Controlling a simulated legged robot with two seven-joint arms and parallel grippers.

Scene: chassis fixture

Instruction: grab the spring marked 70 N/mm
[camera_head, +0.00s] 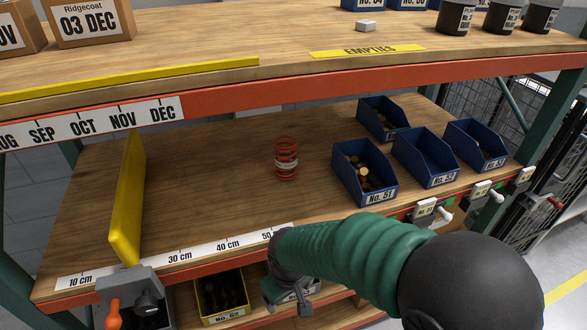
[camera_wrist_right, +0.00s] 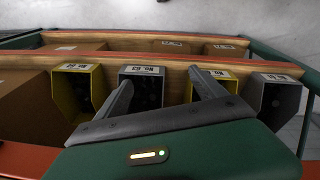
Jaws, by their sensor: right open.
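A red coil spring (camera_head: 286,160) with a pale band around its middle stands upright on the middle wooden shelf (camera_head: 215,190), left of the blue bins. The marking on the band is too small to read. My right gripper (camera_head: 284,292) is low in front of the shelf's front edge, below and apart from the spring, partly hidden by its own arm. In the right wrist view my right gripper (camera_wrist_right: 163,88) has its two fingers spread with nothing held between them. The spring does not show in that view. My left gripper is not in view.
Blue bins, one marked No. 51 (camera_head: 366,180), stand right of the spring. A yellow upright plate (camera_head: 127,200) stands left. Lower bins (camera_wrist_right: 142,88) face the right gripper. The shelf around the spring is clear.

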